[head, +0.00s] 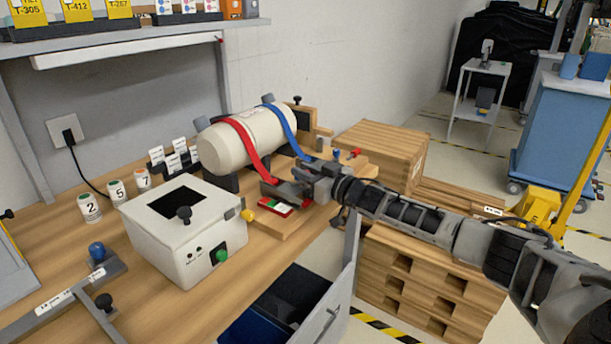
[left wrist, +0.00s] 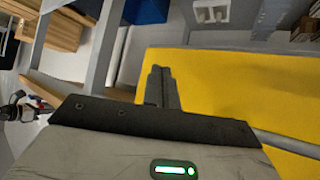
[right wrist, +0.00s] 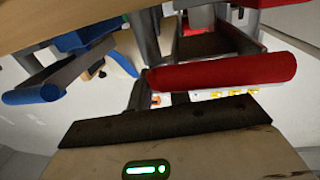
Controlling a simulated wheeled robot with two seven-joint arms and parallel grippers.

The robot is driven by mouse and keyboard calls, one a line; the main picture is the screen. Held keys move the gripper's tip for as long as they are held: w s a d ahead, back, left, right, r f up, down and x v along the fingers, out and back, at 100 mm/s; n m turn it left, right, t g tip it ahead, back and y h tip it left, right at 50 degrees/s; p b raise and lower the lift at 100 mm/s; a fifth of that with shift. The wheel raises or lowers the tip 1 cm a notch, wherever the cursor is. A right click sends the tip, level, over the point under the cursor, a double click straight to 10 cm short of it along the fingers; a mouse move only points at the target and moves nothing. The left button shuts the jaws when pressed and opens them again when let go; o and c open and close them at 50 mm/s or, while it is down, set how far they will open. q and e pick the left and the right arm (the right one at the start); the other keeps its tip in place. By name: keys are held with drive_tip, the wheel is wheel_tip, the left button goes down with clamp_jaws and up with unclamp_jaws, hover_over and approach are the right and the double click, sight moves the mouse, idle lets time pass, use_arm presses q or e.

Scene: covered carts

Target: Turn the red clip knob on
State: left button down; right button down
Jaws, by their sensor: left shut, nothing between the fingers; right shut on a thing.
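The red clip knob (right wrist: 222,72) is a red bar that lies across the fingers of my right gripper (right wrist: 160,85) in the right wrist view. In the head view, my right gripper (head: 303,186) is by the lower end of the red strap (head: 250,146), which runs over a white cylinder (head: 222,150). The gripper is shut on the red clip knob and its fingers hide part of the clip. My left gripper (left wrist: 160,85) is shut and empty in the left wrist view; it is outside the head view.
A blue clip knob (right wrist: 35,92) is left of the red one in the right wrist view. A blue strap (head: 286,130) crosses the cylinder. A white box (head: 155,232) with a green button stands in front on the workbench. Pallets (head: 420,285) stand under my right arm.

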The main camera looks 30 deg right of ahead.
drive_tip(key=shift+d+n+y+b, duration=0.1)
drive_tip(key=shift+n+y+b, duration=0.3)
drive_tip(key=shift+n+y, duration=0.4)
drive_tip(key=shift+n+g+y+b, duration=0.35)
drive_tip(key=shift+g+y, duration=0.15)
drive_tip(key=shift+y, duration=0.3)
use_arm(q)
drive_tip(key=shift+s+d+f, duration=0.1)
drive_tip(key=shift+d+f, duration=0.05)
drive_tip(key=shift+f, duration=0.35)
use_arm(e)
drive_tip(key=shift+n+g+y, duration=0.3)
drive_tip(key=shift+n+y, duration=0.05)
drive_tip(key=shift+y, duration=0.25)
use_arm(q)
drive_tip(key=shift+b, duration=0.35)
drive_tip(key=shift+d, duration=0.1)
use_arm(e)
drive_tip(key=c, duration=1.3)
unclamp_jaws()
use_arm(q)
drive_tip(key=shift+r, duration=0.1)
